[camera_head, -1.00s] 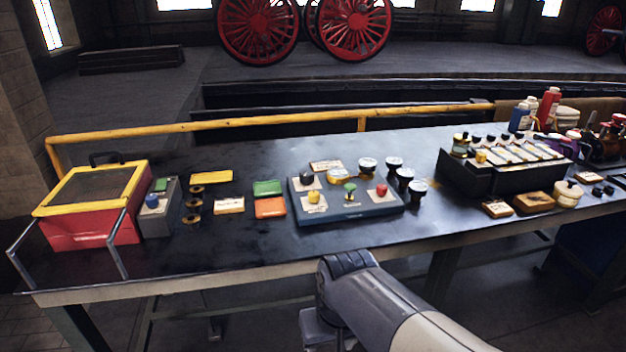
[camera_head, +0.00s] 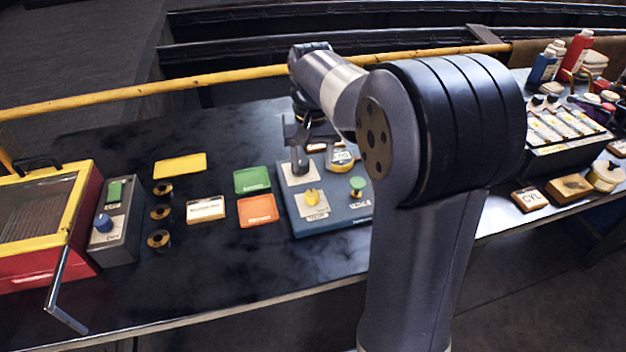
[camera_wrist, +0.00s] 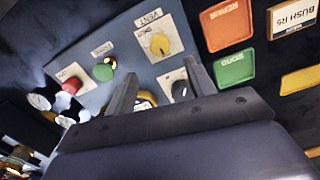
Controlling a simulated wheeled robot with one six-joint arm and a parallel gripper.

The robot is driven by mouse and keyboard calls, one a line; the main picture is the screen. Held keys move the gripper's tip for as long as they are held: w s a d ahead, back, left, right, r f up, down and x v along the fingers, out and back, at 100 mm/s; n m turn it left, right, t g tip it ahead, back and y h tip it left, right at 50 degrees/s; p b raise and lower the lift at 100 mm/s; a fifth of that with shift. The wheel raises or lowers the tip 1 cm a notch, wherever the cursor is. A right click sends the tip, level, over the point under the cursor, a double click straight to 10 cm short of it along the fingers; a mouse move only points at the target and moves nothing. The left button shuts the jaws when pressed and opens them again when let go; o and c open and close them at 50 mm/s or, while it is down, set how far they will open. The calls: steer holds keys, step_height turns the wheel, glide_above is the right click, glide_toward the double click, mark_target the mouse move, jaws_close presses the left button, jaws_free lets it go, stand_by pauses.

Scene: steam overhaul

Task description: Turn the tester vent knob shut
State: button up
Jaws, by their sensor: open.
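The tester is a blue-grey panel (camera_head: 345,213) with several coloured knobs, and it also shows in the wrist view (camera_wrist: 125,68). The yellow knob (camera_head: 312,197) sits on a pale plate; in the wrist view this yellow knob (camera_wrist: 159,44) is beside a label reading VENT. A dark knob (camera_wrist: 180,91) shows near my right-hand finger in the wrist view. My gripper (camera_wrist: 162,82) is open and empty over the panel's back-left part, with the yellow knob beyond its fingertips, apart from them.
The green knob (camera_head: 357,187) stands right of the yellow one. Green (camera_head: 252,180) and orange (camera_head: 257,210) trays lie left of the panel. A red and yellow box (camera_head: 84,220) stands at far left. My arm hides the panel's right side.

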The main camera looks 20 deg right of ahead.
mark_target(312, 194)
step_height(312, 194, down, 10)
steer(key=shift+r, duration=0.25)
steer(key=c, duration=1)
steer(key=shift+o, duration=0.2)
